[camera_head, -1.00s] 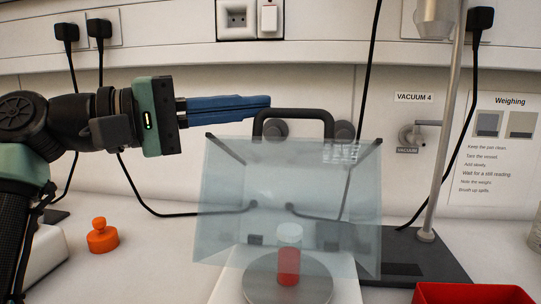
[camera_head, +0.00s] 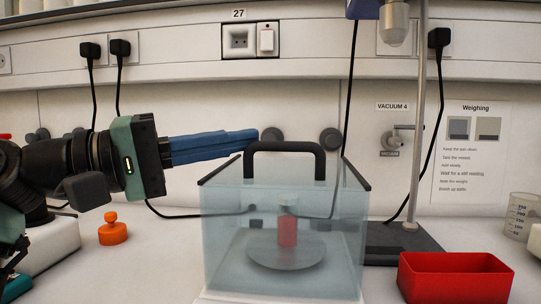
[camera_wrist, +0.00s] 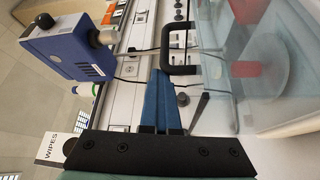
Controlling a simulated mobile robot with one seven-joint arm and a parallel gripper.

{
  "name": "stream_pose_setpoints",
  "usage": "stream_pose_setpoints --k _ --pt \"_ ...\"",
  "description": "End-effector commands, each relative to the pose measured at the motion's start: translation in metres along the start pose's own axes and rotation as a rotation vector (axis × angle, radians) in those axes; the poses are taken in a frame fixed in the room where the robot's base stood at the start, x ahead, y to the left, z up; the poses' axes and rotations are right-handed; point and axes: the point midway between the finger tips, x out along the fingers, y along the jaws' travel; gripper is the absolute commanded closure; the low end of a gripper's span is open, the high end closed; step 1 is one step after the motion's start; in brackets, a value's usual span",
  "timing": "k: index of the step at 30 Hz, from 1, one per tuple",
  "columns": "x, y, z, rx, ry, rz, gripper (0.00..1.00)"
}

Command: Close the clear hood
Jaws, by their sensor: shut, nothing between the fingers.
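The clear hood (camera_head: 225,235) is a see-through box with a black arched handle (camera_head: 285,147) on top. It looks level and lowered around the round weighing pan (camera_head: 262,262). A small vessel with red contents (camera_head: 287,232) stands on the pan and shows through the front panel. My gripper (camera_head: 256,138) has long blue fingers, shut and empty, pointing right. Their tips are beside the handle's upper left; I cannot tell whether they touch it. In the wrist view the shut fingers (camera_wrist: 161,75) end near the handle (camera_wrist: 178,70). The hood's lower edge against its base is hard to make out.
A red open tray (camera_head: 455,278) lies right of the hood. A stand with a metal pole (camera_head: 418,150) rises behind it. An orange weight-like object (camera_head: 112,232) sits left, below my arm. A beaker (camera_head: 520,215) is at far right.

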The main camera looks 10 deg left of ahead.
Motion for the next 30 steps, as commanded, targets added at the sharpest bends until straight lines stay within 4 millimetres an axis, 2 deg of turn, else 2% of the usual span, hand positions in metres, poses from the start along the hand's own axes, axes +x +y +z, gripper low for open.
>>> stream_pose_setpoints --k 12,16,20,30 --pt "-0.001 -0.003 0.004 0.000 -0.013 -0.006 1.00" --pt "-0.009 -0.002 0.003 -0.001 -0.011 -0.005 1.00" --pt "-0.031 -0.001 0.002 0.000 -0.005 -0.003 1.00" --pt "-0.102 0.000 -0.001 0.000 0.000 0.000 1.00"
